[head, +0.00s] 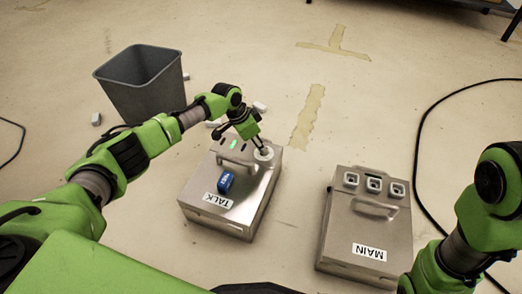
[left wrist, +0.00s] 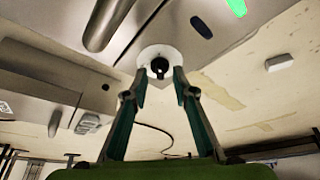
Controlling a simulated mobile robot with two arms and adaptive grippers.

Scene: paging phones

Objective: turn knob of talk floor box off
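The TALK floor box (head: 244,196) is a silver metal box in the middle of the head view, with a handle, a green light, a blue tag and a TALK label. Its knob (head: 264,154) sits on a round white base at the box's upper right corner. My left gripper (head: 259,146) is right over the knob, pointing down. In the left wrist view the knob (left wrist: 159,66) has a dark centre between the two fingertips. The fingers are apart, with gaps visible beside the dark centre. Only my right arm shows at the right; its gripper is out of view.
The MAIN floor box (head: 338,238) stands to the right, with several white-framed sockets and a handle. A grey bin (head: 140,112) stands behind my left arm. Small white blocks (head: 260,106) lie on the floor. A black cable (head: 416,150) curves around the right side.

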